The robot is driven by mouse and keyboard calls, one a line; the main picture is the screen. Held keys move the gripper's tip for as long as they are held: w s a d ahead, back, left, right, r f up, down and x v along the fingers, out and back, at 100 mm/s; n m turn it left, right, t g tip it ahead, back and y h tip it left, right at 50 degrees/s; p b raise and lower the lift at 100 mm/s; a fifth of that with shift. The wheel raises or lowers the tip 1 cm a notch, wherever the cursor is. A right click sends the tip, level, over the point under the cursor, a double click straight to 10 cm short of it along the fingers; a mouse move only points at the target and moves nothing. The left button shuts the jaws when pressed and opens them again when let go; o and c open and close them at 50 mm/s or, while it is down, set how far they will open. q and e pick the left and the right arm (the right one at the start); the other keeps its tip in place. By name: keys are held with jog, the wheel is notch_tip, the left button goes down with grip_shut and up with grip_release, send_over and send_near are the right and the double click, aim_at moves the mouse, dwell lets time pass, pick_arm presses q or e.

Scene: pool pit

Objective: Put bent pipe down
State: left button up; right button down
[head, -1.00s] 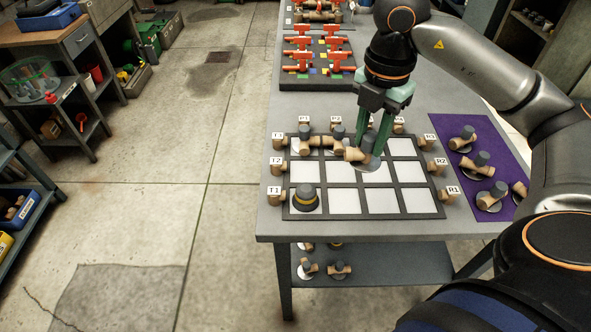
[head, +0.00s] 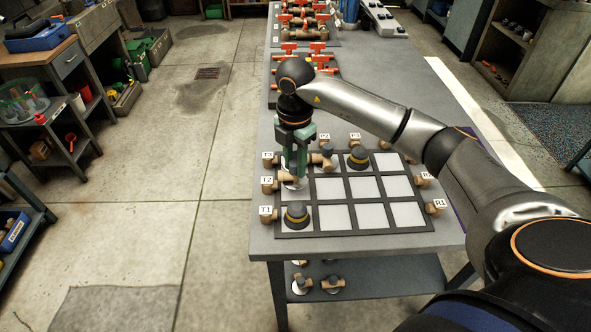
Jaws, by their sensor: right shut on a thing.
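My right gripper (head: 294,178) reaches down at the left side of the gridded board (head: 380,230). It is shut on a tan bent pipe (head: 287,178) with a pale disc, low over the left cell of the middle row, by the T2 label. The fingers partly hide the pipe, and I cannot tell whether it touches the board. A tan pipe with a grey end (head: 324,155) lies in the top row, right of the gripper. My left gripper is out of view.
Dark, yellow-banded caps stand in the bottom-left cell (head: 296,214) and the top row (head: 358,158). Tan pipe stubs line the board's edges. Red-handled valves (head: 318,62) stand farther back. The other middle- and bottom-row cells look empty. Loose fittings lie on the lower shelf (head: 375,278).

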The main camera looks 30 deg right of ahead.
aim_at(295, 173)
jog(key=shift+f, duration=1.35)
jog(key=shift+f, duration=0.15)
jog(key=c, duration=0.6)
grip_release()
jog(key=shift+s, duration=0.1)
notch_tip(295, 173, up, 12)
jog(key=shift+r, duration=0.2)
